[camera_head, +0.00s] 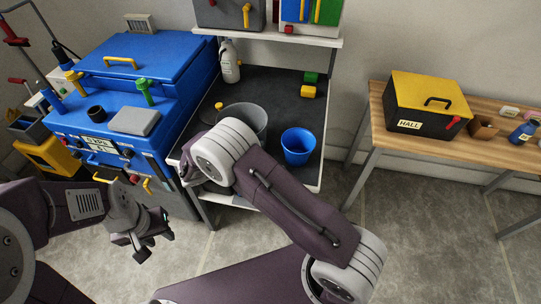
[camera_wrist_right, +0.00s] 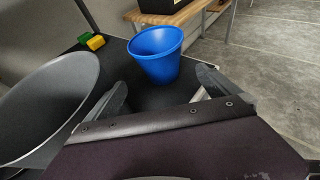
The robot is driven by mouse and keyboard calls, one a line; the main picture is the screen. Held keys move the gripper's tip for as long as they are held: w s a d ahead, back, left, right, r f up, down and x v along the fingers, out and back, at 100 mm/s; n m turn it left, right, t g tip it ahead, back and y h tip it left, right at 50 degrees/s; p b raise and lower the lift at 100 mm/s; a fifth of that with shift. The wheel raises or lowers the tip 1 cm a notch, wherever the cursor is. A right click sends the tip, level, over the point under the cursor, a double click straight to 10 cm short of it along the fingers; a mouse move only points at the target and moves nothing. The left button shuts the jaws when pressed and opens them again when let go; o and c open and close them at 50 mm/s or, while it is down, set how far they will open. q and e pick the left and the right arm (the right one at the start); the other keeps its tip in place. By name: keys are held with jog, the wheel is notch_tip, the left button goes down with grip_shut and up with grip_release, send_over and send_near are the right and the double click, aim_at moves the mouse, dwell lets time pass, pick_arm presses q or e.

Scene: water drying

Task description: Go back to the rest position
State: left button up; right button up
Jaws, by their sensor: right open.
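My left gripper (camera_head: 150,243) hangs at the lower left of the head view, over the floor in front of the blue machine. Its fingers look apart, with nothing between them. My right arm reaches across the middle of the head view to the shelf, and its own forearm hides the right gripper there. In the right wrist view my right gripper (camera_wrist_right: 161,80) is open and empty. A blue cup (camera_wrist_right: 156,62) shows between and beyond its fingers. The cup stands upright on the dark shelf, also in the head view (camera_head: 298,147). A grey bucket (camera_wrist_right: 40,105) is left of the fingers.
The blue machine (camera_head: 140,60) stands left of the shelf (camera_head: 275,90). A white bottle (camera_head: 229,62), a green block (camera_head: 311,77) and a yellow block (camera_head: 308,92) are on the shelf. A wooden table (camera_head: 385,125) at right carries a black and yellow toolbox (camera_head: 420,100). Floor in front is clear.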

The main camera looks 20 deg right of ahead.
jog(key=shift+d, duration=0.1)
jog(key=s+d+m+g+y, duration=0.3)
jog(key=s+m+g+y, duration=0.1)
jog(key=s+m+y, duration=0.7)
jog(key=s+a+r+m+t+y+p, duration=0.1)
jog(key=s+r+m+p, duration=0.4)
jog(key=m, duration=0.5)
jog(key=shift+s+a+r+t+y, duration=0.15)
jog(key=shift+a+r+t+y, duration=0.15)
jog(key=shift+r+t+y, duration=0.4)
